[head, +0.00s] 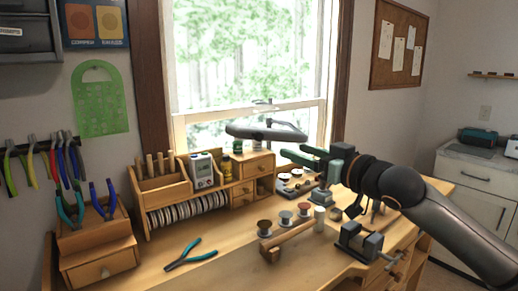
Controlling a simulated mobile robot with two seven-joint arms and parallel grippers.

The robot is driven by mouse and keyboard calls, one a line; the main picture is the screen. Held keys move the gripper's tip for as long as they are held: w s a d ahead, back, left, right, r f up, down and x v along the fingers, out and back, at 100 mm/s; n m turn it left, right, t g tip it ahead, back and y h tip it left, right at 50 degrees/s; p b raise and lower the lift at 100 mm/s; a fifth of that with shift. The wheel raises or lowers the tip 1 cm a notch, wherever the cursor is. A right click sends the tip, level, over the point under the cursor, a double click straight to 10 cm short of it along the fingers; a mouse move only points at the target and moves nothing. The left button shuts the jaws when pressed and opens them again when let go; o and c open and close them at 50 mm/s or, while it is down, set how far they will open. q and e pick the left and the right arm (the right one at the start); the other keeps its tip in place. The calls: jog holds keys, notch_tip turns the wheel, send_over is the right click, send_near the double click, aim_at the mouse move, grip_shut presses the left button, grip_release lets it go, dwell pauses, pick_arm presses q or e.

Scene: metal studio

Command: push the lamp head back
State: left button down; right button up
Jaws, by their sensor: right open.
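The lamp head (240,131) is a flat, dark grey, rounded piece in front of the lower window, above the back of the workbench. A small pale joint shows just above it; the rest of the lamp's arm is hard to make out against the bright window. My right gripper (294,152) comes in from the right, with green fingers pointing left. It is open, with nothing seen between the fingers. Its fingertips are just below and right of the lamp head's right end in the picture; I cannot tell whether they touch. My left gripper is not in view.
Pliers hang on the left wall. The bench's front left is mostly clear.

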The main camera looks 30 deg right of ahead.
jog(key=p, duration=0.4)
send_near(260, 138)
jog(key=shift+w, duration=0.85)
jog(key=w+p, duration=0.2)
jog(key=w, duration=0.2)
jog(key=shift+w+a+r+p, duration=0.1)
jog(key=shift+w+r+p, duration=0.05)
jog(key=shift+w+p, duration=0.25)
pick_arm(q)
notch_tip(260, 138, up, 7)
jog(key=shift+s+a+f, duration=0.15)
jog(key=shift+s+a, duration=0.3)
pick_arm(e)
jog(key=shift+w+a, duration=0.1)
jog(key=shift+w, duration=0.75)
grip_shut()
